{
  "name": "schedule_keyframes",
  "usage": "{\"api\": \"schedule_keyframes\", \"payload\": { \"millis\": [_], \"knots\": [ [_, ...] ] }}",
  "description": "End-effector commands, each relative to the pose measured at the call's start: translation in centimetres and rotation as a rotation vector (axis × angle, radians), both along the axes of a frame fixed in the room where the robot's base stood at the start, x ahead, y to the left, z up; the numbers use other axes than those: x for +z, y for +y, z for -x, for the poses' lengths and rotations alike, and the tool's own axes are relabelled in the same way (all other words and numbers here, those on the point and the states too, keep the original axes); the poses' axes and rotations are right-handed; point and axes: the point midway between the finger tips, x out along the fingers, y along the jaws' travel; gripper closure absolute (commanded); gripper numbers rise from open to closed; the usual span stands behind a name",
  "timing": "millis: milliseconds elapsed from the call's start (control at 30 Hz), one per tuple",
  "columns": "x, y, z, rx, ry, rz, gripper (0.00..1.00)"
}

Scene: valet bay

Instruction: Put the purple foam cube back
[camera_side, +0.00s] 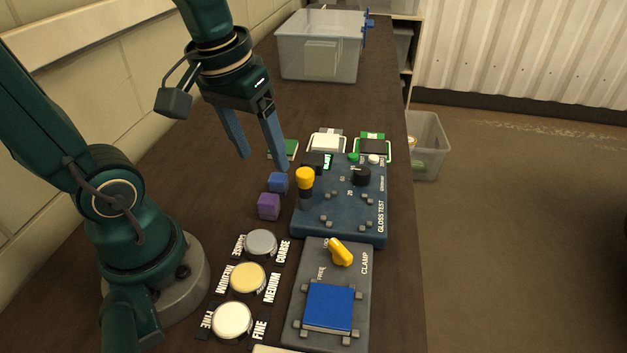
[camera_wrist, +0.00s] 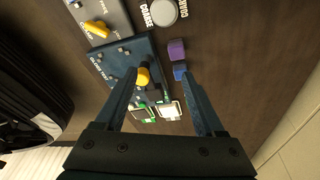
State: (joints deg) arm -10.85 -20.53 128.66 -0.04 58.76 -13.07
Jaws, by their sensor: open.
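The purple foam cube (camera_side: 269,206) sits on the dark table, left of the gloss test board. It also shows in the wrist view (camera_wrist: 176,50). A blue cube (camera_side: 278,182) sits right beside it on the far side, and shows in the wrist view (camera_wrist: 180,72). My gripper (camera_side: 264,163) is open and empty, held above the table. In the wrist view its two fingers (camera_wrist: 162,95) spread apart with the gloss test board and the blue cube seen between and beyond them. The purple cube lies ahead of the fingertips in that view.
The gloss test board (camera_side: 340,222) has a yellow-topped knob (camera_side: 305,178) standing up. Nearer are the clamp board (camera_side: 355,285) with a blue block (camera_side: 328,307) and three labelled round pads (camera_side: 247,278). White and green-edged pieces (camera_side: 372,147) lie behind. A clear bin (camera_side: 318,48) stands far back.

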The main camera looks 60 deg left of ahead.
Motion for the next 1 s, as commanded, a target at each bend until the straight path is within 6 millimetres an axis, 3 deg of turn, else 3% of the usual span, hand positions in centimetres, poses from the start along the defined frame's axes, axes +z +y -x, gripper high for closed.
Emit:
{"api": "schedule_keyframes", "payload": {
  "millis": [100,333,1000],
  "knots": [
    [0.6,-1.8,1.3,-0.181,-0.113,-0.044,0.29],
    [0.8,-3.3,2.7,-0.379,-0.240,-0.099,0.29],
    [0.7,-3.5,2.8,-0.402,-0.254,-0.107,0.29]
  ]
}}
